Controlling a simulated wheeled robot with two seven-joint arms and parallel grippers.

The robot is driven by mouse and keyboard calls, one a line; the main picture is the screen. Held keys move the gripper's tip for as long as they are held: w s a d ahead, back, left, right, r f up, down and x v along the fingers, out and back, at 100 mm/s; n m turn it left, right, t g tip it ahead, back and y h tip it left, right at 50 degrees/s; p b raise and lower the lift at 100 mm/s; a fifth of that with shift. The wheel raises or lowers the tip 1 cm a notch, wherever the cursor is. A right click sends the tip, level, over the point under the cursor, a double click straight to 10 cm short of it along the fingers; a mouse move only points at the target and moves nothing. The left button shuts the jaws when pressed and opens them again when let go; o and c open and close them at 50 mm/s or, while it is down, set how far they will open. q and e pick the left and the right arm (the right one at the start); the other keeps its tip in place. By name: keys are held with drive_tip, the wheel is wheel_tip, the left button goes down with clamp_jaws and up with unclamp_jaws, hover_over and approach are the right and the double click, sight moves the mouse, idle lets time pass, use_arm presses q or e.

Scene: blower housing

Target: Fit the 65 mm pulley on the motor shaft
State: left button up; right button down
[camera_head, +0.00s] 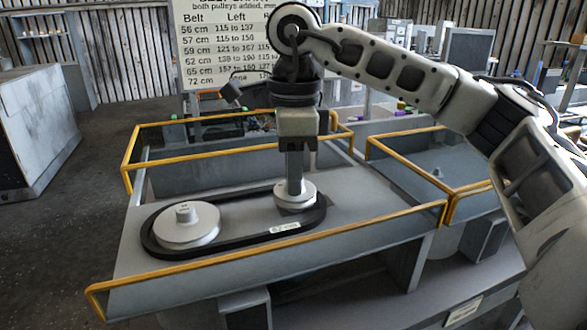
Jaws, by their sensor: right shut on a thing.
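A small pale pulley (296,196) is at the right end of the belt loop. My right gripper (294,178) points straight down and is shut on it, probably at its hub. I cannot tell whether the pulley rests on the plate or sits around a shaft; the motor shaft is hidden. A larger pale pulley (187,226) with a raised hub lies flat at the left end. A black belt (232,239) with a white tag lies in a long loop on the grey plate around both pulleys. My left gripper is not in view.
Yellow-edged walls (285,248) border the grey housing (140,253) at front and back. A second yellow-edged bay (430,172) is on the right. A board (225,45) with belt sizes stands behind, partly covered by my arm. A grey cabinet (35,130) is at left.

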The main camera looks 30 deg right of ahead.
drive_tip(key=shift+f, duration=0.3)
idle(0.4)
drive_tip(key=shift+f+b, duration=0.4)
drive_tip(key=shift+b, duration=0.1)
drive_tip(key=c, duration=1.1)
unclamp_jaws()
drive_tip(key=shift+c, duration=0.2)
drive_tip(key=shift+r, duration=0.15)
drive_tip(key=shift+r+p, duration=3.1)
drive_tip(key=shift+r, duration=0.6)
drive_tip(key=shift+f, duration=0.1)
